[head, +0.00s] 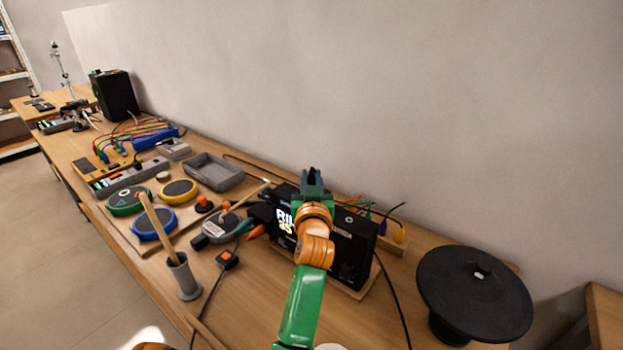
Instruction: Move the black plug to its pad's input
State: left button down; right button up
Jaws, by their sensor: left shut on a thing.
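My left gripper (313,178) is seen from behind at the end of its green and orange arm, over the black box near the back of the bench. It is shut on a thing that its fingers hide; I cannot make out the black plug. The gripper is apart from these pads. Their inputs are too small to tell. My right gripper is not in view.
A black box (352,248) with a lit front stands below the gripper. A black round disc (474,290) on a foot stands at the right. A grey cup (182,277) holds a stick. A grey tray (214,171) lies behind the pads. Black cables cross the bench.

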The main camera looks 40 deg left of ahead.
pick_arm(q)
jog(key=shift+f+b, duration=1.6)
jog(key=shift+f, duration=0.3)
jog(key=c, duration=0.7)
grip_release()
jog(key=shift+r, duration=0.1)
jog(key=shift+o, duration=0.2)
